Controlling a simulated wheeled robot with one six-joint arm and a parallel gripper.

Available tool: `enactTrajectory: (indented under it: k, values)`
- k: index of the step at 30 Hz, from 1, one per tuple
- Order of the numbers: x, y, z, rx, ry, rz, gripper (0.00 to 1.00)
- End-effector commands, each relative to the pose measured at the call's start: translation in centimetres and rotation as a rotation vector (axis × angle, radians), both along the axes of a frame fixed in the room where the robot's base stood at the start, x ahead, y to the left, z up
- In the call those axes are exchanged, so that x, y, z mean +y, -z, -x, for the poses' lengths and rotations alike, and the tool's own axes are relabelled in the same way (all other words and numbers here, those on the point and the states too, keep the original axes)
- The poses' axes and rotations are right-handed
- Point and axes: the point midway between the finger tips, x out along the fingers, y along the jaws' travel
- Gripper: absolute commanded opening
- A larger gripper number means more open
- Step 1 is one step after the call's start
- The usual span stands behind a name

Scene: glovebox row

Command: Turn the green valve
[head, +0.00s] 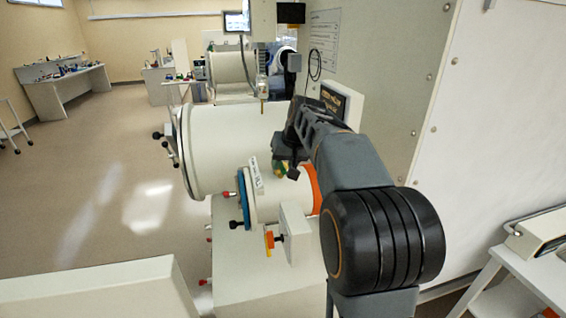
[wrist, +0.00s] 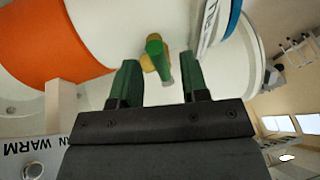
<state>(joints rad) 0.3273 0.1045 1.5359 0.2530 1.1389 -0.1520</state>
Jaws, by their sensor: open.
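The green valve (wrist: 155,48) shows in the wrist view as a green handle on a brass-coloured body against the white cylinder. It sits just beyond my gripper (wrist: 160,76), roughly between the two dark green fingers. The fingers are apart with nothing held, and I cannot tell whether either touches the valve. In the head view the valve (head: 277,168) is a small green and yellow spot, partly hidden by my gripper (head: 287,166), which is close above and beside it.
The small white cylinder has an orange band (wrist: 45,45) and a blue-rimmed door (head: 243,198). A large white chamber (head: 230,145) stands behind. A grey cabinet wall (head: 390,70) is at right. Open floor (head: 100,190) lies left.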

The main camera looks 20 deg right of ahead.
Motion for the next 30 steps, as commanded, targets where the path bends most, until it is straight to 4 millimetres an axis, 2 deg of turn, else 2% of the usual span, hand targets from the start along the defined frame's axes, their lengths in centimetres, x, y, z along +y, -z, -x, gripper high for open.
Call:
enactTrajectory:
  k: [9,22,30]
  values:
    - [0.05,0.18,-0.09,-0.001,-0.001,0.001,0.41]
    - [0.02,0.16,-0.07,0.000,0.000,0.000,0.01]
    - [0.01,0.15,-0.08,-0.001,0.000,0.000,0.00]
